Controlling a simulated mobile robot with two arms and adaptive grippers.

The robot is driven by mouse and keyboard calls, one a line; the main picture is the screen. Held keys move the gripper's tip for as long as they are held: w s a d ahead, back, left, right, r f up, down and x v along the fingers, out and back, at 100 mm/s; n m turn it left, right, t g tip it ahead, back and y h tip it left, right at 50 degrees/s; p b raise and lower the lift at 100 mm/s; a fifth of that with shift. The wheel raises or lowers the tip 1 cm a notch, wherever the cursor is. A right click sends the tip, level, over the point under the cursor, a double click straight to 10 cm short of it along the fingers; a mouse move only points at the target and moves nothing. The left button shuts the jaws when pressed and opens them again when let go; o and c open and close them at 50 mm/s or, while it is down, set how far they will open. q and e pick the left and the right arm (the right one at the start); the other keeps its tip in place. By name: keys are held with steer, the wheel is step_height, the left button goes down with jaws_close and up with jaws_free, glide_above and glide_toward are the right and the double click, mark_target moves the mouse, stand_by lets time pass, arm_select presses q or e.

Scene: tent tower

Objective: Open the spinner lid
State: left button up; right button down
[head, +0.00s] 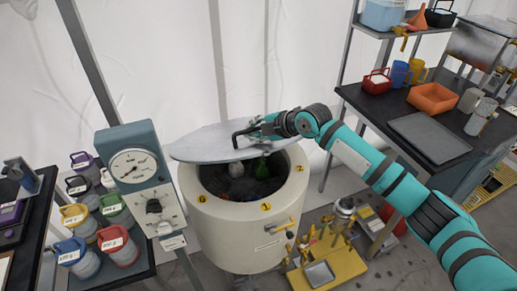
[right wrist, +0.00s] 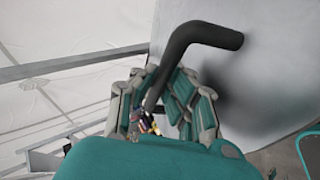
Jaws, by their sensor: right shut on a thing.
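The spinner (head: 235,233) is a cream drum with yellow markers, standing on the floor in the middle of the head view. Its grey disc lid (head: 200,143) is raised off the rim, leaving the front of the dark opening uncovered. The lid also fills the upper right of the right wrist view (right wrist: 275,85). My right gripper (head: 257,127) is shut on the lid's black bent handle (head: 237,136). In the right wrist view the handle (right wrist: 205,35) runs down between my fingers (right wrist: 160,105). My left gripper is not in view.
A control box with a dial (head: 135,165) stands close left of the spinner. Lidded jars (head: 75,255) crowd a rack at the far left. A dark bench (head: 385,105) with trays stands at right. A yellow tool tray (head: 335,265) lies right of the drum.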

steer(key=w+a+r, duration=0.1)
steer(key=w+r, duration=0.3)
steer(key=r, duration=0.2)
steer(key=shift+w+a, duration=0.2)
steer(key=shift+a, duration=0.05)
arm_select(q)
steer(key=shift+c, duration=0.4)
